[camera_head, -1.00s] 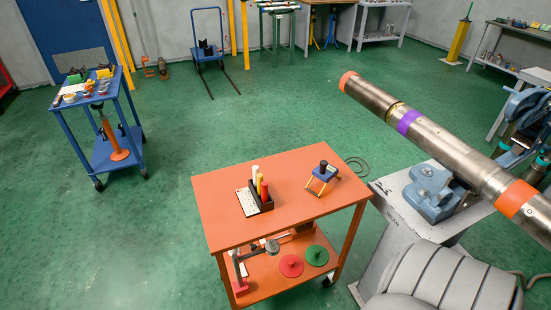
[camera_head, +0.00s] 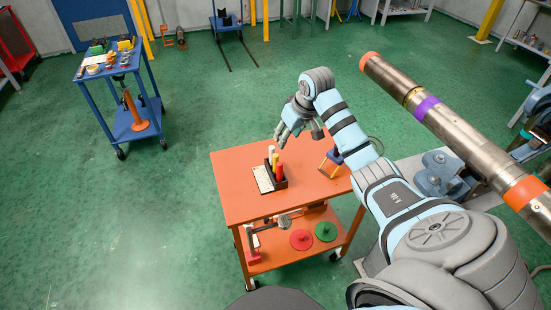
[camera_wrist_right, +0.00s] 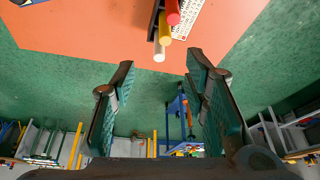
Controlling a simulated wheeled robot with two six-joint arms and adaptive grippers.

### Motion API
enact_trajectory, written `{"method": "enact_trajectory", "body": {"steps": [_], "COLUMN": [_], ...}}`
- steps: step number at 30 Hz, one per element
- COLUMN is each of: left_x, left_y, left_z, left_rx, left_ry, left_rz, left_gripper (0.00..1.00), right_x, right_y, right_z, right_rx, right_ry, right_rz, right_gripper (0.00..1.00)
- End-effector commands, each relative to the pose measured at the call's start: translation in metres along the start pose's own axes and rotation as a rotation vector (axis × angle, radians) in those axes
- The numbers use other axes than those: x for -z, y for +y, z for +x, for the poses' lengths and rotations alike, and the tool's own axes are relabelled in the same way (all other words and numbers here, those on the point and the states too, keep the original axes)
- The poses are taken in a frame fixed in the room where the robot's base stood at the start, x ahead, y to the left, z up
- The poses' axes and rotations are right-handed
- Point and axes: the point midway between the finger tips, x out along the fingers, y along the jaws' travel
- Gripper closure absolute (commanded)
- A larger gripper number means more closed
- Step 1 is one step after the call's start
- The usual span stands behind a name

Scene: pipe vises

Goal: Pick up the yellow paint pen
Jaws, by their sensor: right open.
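The yellow paint pen (camera_head: 275,159) stands upright in a small dark holder (camera_head: 281,184) on the orange cart, between a white pen (camera_head: 271,150) and a red pen (camera_head: 280,170). In the right wrist view the yellow pen (camera_wrist_right: 165,28) shows near the top, between the red pen (camera_wrist_right: 173,11) and the white pen (camera_wrist_right: 159,50). My right gripper (camera_head: 286,133) is open and empty, above the far side of the cart, behind and above the pens. In the wrist view its fingers (camera_wrist_right: 158,64) are spread apart, with the pens beyond the fingertips. My left gripper is out of view.
The orange cart top (camera_head: 235,180) also carries a white card (camera_head: 263,179) and a small blue-topped stand (camera_head: 333,160), partly behind my right arm. A large steel pipe (camera_head: 450,125) lies at the right. A blue cart (camera_head: 120,95) stands at the left, with open green floor between.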

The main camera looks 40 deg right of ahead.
Motion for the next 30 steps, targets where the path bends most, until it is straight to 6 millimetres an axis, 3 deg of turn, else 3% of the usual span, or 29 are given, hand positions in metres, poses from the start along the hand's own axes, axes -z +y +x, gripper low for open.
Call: {"method": "enact_trajectory", "body": {"steps": [3,6,11,17,25,30], "left_x": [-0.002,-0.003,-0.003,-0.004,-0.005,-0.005], "left_y": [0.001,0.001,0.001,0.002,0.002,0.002], "left_z": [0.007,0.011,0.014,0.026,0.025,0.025], "left_rx": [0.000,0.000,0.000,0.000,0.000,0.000], "left_ry": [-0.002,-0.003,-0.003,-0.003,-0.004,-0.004], "left_rz": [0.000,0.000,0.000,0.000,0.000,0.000], "left_gripper": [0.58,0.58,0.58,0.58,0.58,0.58], "right_x": [-0.002,-0.002,0.000,0.002,0.003,0.003], "right_y": [-0.002,-0.002,-0.004,-0.009,-0.009,-0.008], "right_z": [0.037,0.060,0.080,0.118,0.123,0.122], "right_rx": [0.004,0.003,0.002,0.001,-0.001,-0.001], "right_ry": [-0.005,-0.003,-0.001,-0.002,-0.001,-0.001], "right_rz": [0.002,0.002,0.000,0.000,-0.002,-0.002], "right_gripper": [0.59,0.59,0.59,0.59,0.61,0.88]}}
